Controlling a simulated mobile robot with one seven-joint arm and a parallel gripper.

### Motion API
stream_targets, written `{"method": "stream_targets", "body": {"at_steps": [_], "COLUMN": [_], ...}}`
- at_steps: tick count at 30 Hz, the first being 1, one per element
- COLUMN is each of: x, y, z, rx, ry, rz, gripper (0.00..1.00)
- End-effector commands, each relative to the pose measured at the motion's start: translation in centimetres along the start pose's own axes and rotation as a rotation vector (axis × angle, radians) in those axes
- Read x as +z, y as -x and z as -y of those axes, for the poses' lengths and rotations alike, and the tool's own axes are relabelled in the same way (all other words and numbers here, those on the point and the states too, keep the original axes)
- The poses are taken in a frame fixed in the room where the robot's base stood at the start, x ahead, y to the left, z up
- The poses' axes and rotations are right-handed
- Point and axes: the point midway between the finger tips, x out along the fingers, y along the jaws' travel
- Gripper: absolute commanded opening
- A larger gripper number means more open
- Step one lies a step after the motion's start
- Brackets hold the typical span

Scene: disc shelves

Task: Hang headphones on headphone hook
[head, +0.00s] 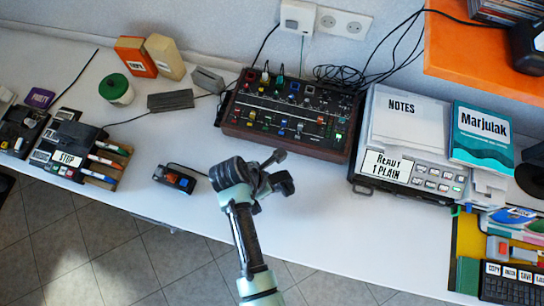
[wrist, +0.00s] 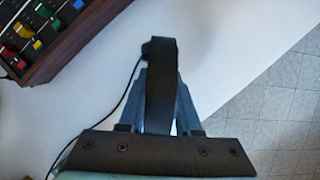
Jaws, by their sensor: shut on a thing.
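My gripper (head: 264,181) is above the white table in the head view, in front of the mixer. In the wrist view its two grey fingers (wrist: 165,95) are closed on a dark curved band (wrist: 160,62), which looks like part of the headphones. A thin black cable runs from near the band down to the left. In the head view the gripper and what it holds are both dark, so I cannot separate the headphones clearly. I cannot make out a headphone hook in either view.
A mixer (head: 290,115) with wooden sides stands behind the gripper. A device (head: 423,176) carrying notes and a teal book (head: 480,135) is to the right. An orange shelf (head: 480,55) overhangs at upper right. A small black box (head: 175,179) lies left. The table (head: 330,215) is bare around the gripper.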

Motion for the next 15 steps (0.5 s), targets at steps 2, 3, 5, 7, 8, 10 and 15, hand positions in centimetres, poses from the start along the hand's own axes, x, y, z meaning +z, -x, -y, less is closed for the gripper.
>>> {"method": "stream_targets", "body": {"at_steps": [2, 3, 5, 7, 8, 10, 15], "x": [-0.5, -0.6, -0.8, -0.9, -0.9, -0.8, -0.9], "y": [-1.1, -1.5, -1.9, -2.1, -2.2, -2.1, -2.2], "z": [0.0, 0.0, -0.1, -0.1, -0.1, -0.1, -0.1], "rx": [-0.001, -0.002, 0.000, 0.000, 0.001, 0.001, 0.000], "ry": [0.000, 0.000, -0.001, -0.001, -0.002, -0.002, -0.002], "rz": [0.000, 0.001, 0.001, 0.001, 0.001, 0.001, 0.001], "gripper": [0.00, 0.00, 0.00, 0.00, 0.00, 0.00, 0.00]}}
